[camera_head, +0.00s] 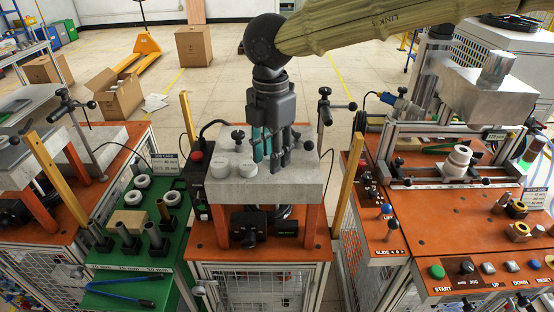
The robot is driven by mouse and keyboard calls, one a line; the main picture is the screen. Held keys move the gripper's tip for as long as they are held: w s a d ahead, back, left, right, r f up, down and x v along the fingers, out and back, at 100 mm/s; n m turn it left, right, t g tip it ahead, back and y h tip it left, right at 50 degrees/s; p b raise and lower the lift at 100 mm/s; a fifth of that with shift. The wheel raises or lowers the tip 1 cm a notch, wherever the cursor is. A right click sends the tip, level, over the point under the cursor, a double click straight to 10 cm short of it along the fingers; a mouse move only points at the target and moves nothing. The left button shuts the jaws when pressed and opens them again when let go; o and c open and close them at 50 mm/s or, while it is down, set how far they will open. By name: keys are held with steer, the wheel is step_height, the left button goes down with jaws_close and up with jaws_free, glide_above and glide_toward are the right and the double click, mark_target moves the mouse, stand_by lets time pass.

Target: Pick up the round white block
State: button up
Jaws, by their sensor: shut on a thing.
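My gripper (271,160) is low over the right half of a pale grey block-shaped top (305,178) on the middle orange stand. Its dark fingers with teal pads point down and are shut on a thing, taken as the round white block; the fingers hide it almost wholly. Whether the held thing touches the top cannot be told.
Black clamp knobs (238,137) and a post (325,112) rise around the grey top. Yellow posts (348,180) flank the stand. A green table (125,265) with white rings and cylinders is at left. An orange machine table (440,235) with buttons is at right.

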steer(key=s+a+r+b, duration=0.1)
steer(key=s+a+b, duration=0.1)
steer(key=s+a, duration=0.65)
steer(key=s+r+p, duration=0.3)
steer(key=r+p, duration=0.3)
steer(key=r, duration=0.2)
steer(key=shift+d+p, duration=0.35)
steer(key=shift+d, duration=0.05)
steer(key=shift+f, duration=0.15)
